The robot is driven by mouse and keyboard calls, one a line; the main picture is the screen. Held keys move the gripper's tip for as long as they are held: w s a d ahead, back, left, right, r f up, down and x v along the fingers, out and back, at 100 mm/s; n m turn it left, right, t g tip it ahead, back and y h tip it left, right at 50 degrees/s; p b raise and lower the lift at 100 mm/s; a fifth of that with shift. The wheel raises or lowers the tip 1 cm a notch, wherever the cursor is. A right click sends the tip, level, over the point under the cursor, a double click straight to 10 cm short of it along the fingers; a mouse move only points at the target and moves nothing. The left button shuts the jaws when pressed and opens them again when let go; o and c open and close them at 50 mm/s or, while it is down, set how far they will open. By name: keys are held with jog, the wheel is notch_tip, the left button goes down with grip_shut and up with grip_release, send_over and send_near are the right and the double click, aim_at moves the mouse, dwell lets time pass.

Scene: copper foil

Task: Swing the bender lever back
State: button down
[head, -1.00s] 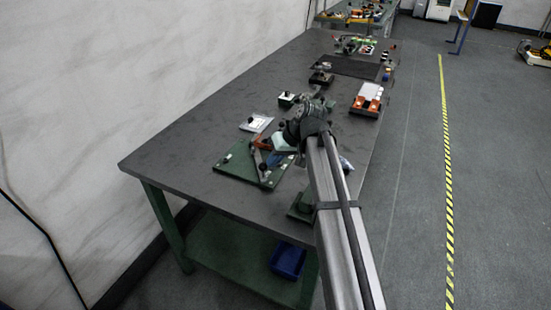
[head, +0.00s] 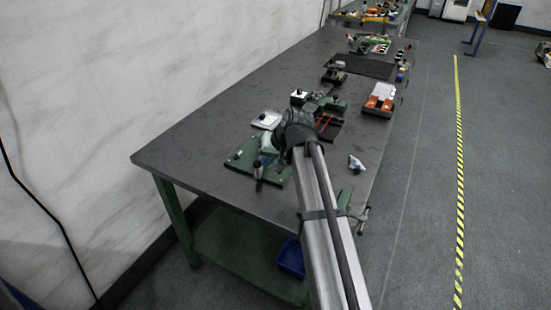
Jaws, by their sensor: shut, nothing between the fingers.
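The bender is a green base plate (head: 240,159) lying near the left front corner of the table. A dark upright handle (head: 258,173), seemingly the lever's, stands at the plate's front edge. My gripper (head: 267,158) is over the right part of the plate, behind and slightly right of this handle. It is shut, with nothing seen held. My wrist and forearm cover the plate's right side and much of the lever, so its exact angle is hidden. I cannot tell whether the fingers touch the lever.
The grey table (head: 210,130) has free room at left. A pale plate with a dark knob (head: 267,119) lies behind the bender. A dark tray (head: 328,128), a red-and-white bin (head: 379,98) and a small crumpled item (head: 356,163) lie to the right. A vise-like tool (head: 361,218) is at the front edge.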

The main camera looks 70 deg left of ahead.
jog(key=shift+s+a+m, duration=0.2)
jog(key=shift+s+m, duration=0.1)
jog(key=shift+s, duration=0.35)
jog(key=shift+s+a+m, duration=0.2)
jog(key=shift+s+m, duration=0.1)
jog(key=shift+s, duration=0.3)
jog(key=shift+s+a, duration=0.5)
jog(key=shift+s, duration=0.4)
jog(key=shift+s+a, duration=0.45)
jog(key=shift+s, duration=0.45)
jog(key=shift+s+a, duration=0.15)
jog(key=shift+s, duration=0.05)
jog(key=shift+r, duration=0.1)
jog(key=w+d, duration=0.1)
jog(key=w+r, duration=0.1)
jog(key=w+d, duration=0.1)
jog(key=shift+w+d+r, duration=0.2)
jog(key=shift+d+r, duration=0.05)
jog(key=shift+d, duration=0.05)
jog(key=s+v, duration=0.1)
jog(key=v, duration=0.9)
jog(key=shift+s+d, duration=0.2)
jog(key=shift+d, duration=0.15)
